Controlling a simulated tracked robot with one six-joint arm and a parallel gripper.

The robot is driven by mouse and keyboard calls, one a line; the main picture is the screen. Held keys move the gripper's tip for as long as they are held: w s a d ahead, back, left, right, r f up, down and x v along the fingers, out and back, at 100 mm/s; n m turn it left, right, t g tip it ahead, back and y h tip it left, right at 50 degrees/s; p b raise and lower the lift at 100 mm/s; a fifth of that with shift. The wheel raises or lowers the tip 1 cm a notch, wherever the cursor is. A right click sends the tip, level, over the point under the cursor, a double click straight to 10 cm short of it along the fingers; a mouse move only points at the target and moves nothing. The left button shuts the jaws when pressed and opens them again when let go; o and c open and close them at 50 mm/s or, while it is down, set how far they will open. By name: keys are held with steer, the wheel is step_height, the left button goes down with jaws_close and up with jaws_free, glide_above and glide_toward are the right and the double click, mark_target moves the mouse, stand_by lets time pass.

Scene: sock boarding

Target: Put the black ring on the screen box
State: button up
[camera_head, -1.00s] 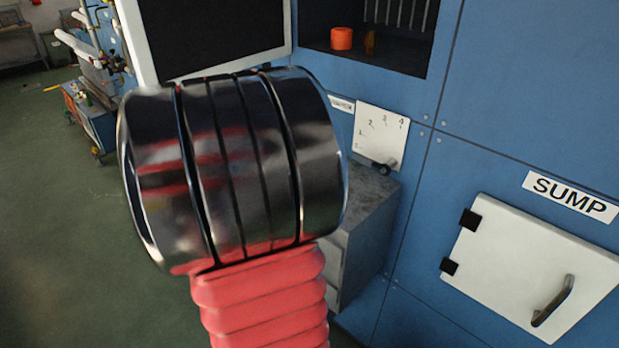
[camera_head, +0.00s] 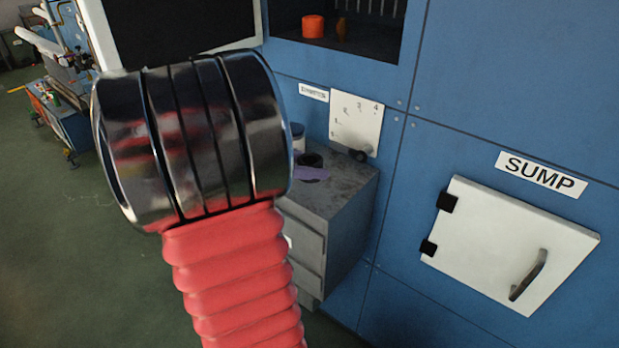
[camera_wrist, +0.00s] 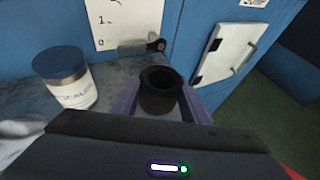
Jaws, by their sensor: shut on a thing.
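The black ring (camera_wrist: 160,93) is a short, dark, open-topped cylinder in the middle of the wrist view. It also shows, small, above the grey cabinet in the head view (camera_head: 313,159). My gripper (camera_wrist: 161,84) has purple fingers, one on each side of the ring, and is shut on it. Whether the ring touches the cabinet top or is just above it, I cannot tell. The likely screen box, a white-framed dark screen (camera_head: 182,22), is at the upper left of the head view, partly hidden by my arm.
A white jar with a blue lid (camera_wrist: 65,80) stands left of the ring on the grey cabinet (camera_head: 345,190). Behind is a blue wall with a white dial plate (camera_head: 356,122) and a SUMP hatch (camera_head: 510,245). An orange cup (camera_head: 313,26) sits in a recess above.

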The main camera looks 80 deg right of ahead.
mark_target(310, 188)
steer(key=shift+f, duration=1.9)
steer(key=shift+f, duration=0.15)
steer(key=o, duration=1.1)
